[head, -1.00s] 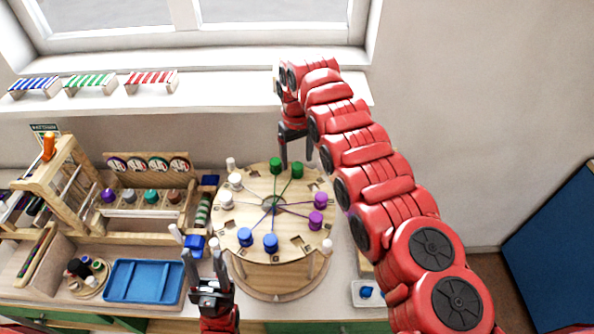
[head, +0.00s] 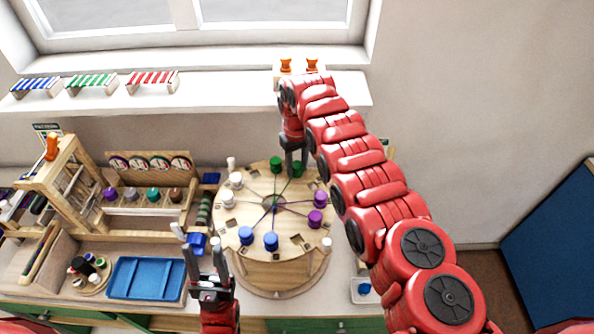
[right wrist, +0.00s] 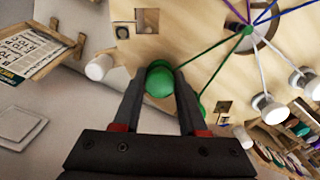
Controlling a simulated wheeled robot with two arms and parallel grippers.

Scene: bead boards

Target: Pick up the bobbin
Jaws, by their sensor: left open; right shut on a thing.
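A round wooden board (head: 262,195) carries bobbins around its rim, with coloured cords running to its centre. My right gripper (head: 296,163) is at the far edge of the board, shut on a green bobbin (head: 297,171). In the right wrist view this green bobbin (right wrist: 159,80) sits between the two fingertips (right wrist: 160,85). I cannot tell whether it is clear of the board. A second green bobbin (head: 276,163) stands just left of it. Purple bobbins (head: 320,199), blue bobbins (head: 271,240) and white bobbins (head: 236,180) stand elsewhere. My left gripper (head: 198,240) is open and empty at the board's front left.
A blue tray (head: 147,278) lies at the front left, beside a small round stand of spools (head: 90,272). A wooden rack (head: 150,165) with several spools stands behind it. Striped stands (head: 92,82) and orange pieces (head: 286,64) are on the windowsill.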

